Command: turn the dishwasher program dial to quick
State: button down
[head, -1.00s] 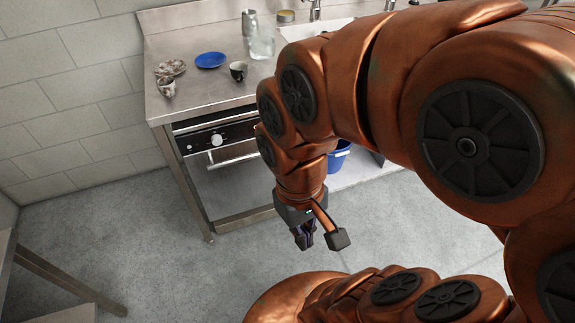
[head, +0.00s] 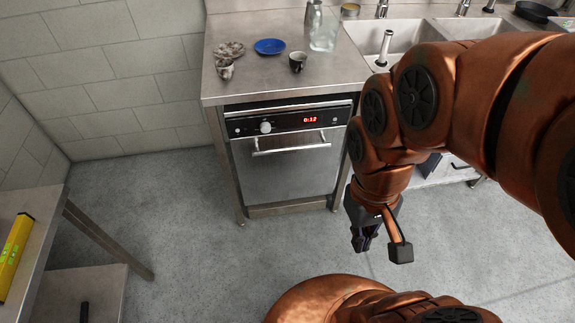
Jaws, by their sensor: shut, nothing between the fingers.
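The dishwasher (head: 286,172) stands under the steel counter, with its door shut. Its black control panel (head: 240,127) runs along the top. The white program dial (head: 265,127) sits on the left part of the panel. A red display (head: 310,119) to its right reads what looks like 8:12. The dial's marks are too small to read. My gripper (head: 365,243) hangs low over the floor, right of the dishwasher and apart from it. It points down and is shut and empty.
On the counter (head: 225,88) are a blue plate (head: 270,46), a dark cup (head: 298,62), a crumpled cloth (head: 231,49), a pale cup (head: 225,69) and a glass jar (head: 323,33). Sinks (head: 400,40) are at the right. A table with a yellow level (head: 13,250) stands at left. Floor before the dishwasher is clear.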

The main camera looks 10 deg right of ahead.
aim_at(265, 128)
jog(key=z, duration=0.05)
jog(key=k, duration=1.1)
jog(key=u, duration=1.1)
jog(key=i, duration=0.8)
jog(key=u, duration=0.1)
